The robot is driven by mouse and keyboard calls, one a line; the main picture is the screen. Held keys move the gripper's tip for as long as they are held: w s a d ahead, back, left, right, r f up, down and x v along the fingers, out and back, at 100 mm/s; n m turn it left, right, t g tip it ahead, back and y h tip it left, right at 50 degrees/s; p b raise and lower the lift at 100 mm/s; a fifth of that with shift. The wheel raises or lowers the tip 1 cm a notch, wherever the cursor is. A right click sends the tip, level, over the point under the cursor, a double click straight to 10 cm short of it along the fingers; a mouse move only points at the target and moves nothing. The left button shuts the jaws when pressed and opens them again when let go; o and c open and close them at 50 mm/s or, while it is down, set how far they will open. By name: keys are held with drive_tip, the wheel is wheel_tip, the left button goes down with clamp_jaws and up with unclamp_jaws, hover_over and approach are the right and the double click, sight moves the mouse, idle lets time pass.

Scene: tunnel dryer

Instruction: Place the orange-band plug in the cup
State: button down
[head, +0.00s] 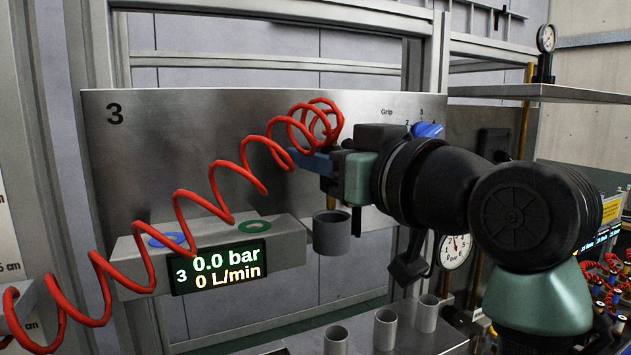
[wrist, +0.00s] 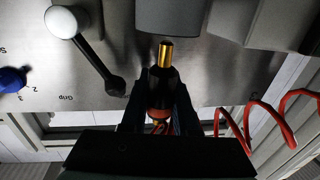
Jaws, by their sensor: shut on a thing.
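My gripper (head: 326,165) is shut on the plug (wrist: 166,56), which has a brass tip and a dark body with an orange-red band low between the fingers in the wrist view. In the head view the brass tip (head: 330,197) points down, just above the grey cup (head: 333,238) on the steel panel. The cup also shows in the wrist view (wrist: 168,18), beyond the tip. The tip looks apart from the cup, and the cup's inside is hidden. A red coiled hose (head: 205,200) runs up to near my gripper; its joint to the plug is hidden.
A steel block (head: 288,245) left of the cup carries a blue ring (head: 166,240), a green ring (head: 244,227) and a display (head: 218,268) reading 0.0 bar and 0 L/min. Several grey tubes (head: 385,330) stand below. A white-knobbed lever (wrist: 62,22) and a gauge (head: 455,249) are nearby.

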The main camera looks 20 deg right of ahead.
drive_tip(key=shift+f+p, duration=0.5)
drive_tip(key=shift+f, duration=1.4)
drive_tip(key=shift+f, duration=0.1)
drive_tip(key=c, duration=0.7)
unclamp_jaws()
